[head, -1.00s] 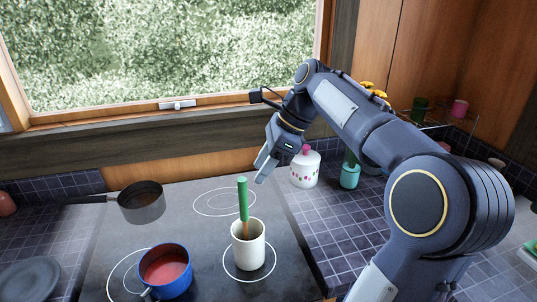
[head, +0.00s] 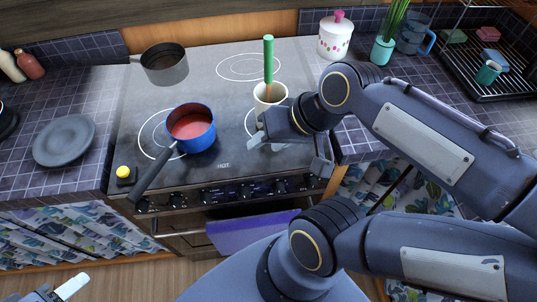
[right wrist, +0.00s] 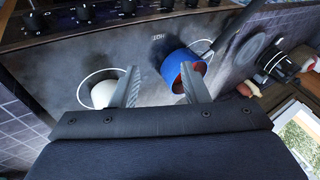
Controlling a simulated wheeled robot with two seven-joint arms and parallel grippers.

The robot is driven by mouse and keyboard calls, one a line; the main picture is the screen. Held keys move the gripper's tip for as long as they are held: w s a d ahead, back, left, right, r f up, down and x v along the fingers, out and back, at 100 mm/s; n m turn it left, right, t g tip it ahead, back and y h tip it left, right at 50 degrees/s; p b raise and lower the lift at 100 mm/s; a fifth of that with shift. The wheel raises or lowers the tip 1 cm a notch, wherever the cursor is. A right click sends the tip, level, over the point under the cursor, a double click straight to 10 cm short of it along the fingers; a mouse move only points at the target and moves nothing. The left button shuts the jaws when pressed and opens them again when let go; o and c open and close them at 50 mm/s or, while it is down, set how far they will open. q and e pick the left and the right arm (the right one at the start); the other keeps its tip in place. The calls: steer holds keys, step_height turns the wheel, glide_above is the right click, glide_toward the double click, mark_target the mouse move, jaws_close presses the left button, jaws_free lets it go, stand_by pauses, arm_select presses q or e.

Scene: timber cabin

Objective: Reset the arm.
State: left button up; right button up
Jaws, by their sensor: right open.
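My right arm comes in from the right in the head view and bends back over the stove's front. My right gripper (head: 289,154) is open and empty, beside and in front of the white cup with the green-handled tool (head: 268,92). It partly hides the cup. In the right wrist view the two fingers of my right gripper (right wrist: 160,88) are spread apart, with the white cup (right wrist: 104,93) and the blue pot (right wrist: 173,68) beyond them. A pale tip at the lower left edge of the head view seems to be my left gripper (head: 68,288); its jaws cannot be made out.
The blue pot (head: 192,131) with red contents stands on the stove (head: 225,110), its dark handle toward the front edge. A grey saucepan (head: 164,66) is behind it. A grey plate (head: 64,140) lies left. A jar (head: 335,40) and a dish rack (head: 490,65) are at the right.

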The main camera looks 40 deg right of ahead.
steer(key=f+n, duration=0.1)
steer(key=s+a+f+n, duration=0.1)
steer(key=f+n, duration=0.1)
steer(key=shift+s+a, duration=0.35)
steer(key=shift+s, duration=0.05)
